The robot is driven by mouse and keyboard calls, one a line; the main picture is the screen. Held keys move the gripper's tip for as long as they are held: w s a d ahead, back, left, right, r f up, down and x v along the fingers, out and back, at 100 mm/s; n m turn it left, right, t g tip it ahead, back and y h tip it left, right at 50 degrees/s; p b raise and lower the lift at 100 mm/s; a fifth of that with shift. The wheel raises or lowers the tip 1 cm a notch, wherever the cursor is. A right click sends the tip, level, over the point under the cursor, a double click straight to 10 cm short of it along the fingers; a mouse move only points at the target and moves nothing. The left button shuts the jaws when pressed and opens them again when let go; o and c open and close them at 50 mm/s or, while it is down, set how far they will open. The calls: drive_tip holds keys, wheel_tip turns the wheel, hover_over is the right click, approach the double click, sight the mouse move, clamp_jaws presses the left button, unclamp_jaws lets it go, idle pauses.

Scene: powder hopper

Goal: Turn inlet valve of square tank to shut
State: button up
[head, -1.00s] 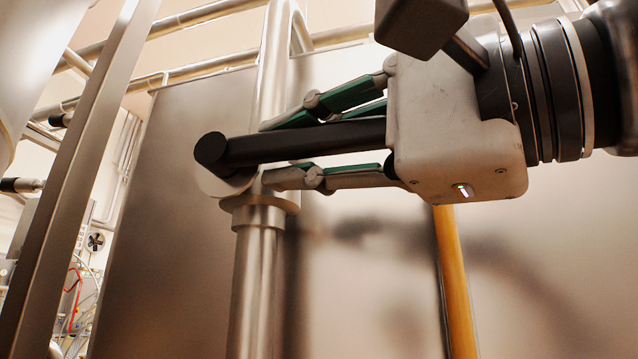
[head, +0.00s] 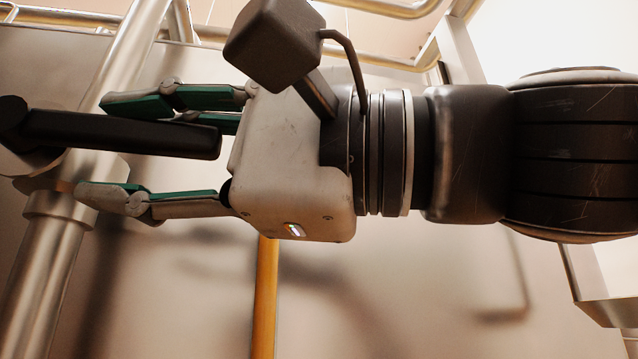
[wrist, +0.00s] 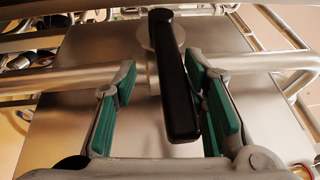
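The valve's black handle (head: 125,134) points sideways from a steel valve body on a vertical steel pipe (head: 45,260) in the head view. In the wrist view the handle (wrist: 176,85) runs from its round hub down between the fingers. My gripper (head: 95,148) is open around the handle, with green-padded fingers above and below it. In the wrist view my gripper (wrist: 160,98) shows a clear gap on the left of the handle, while the right finger is close to it. I cannot tell whether that finger touches. The handle's free end lies short of my palm.
A large flat steel panel (head: 400,285) stands behind the pipe. A yellow vertical bar (head: 265,300) is below my gripper. Steel pipes (head: 390,8) cross the top. In the wrist view a horizontal pipe (wrist: 262,62) passes behind the fingers.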

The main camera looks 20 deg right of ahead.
drive_tip(key=r+p+v, duration=0.1)
drive_tip(key=v, duration=1.3)
drive_tip(key=shift+r, duration=0.4)
idle(0.6)
idle(0.5)
drive_tip(key=v, duration=1.2)
idle(0.5)
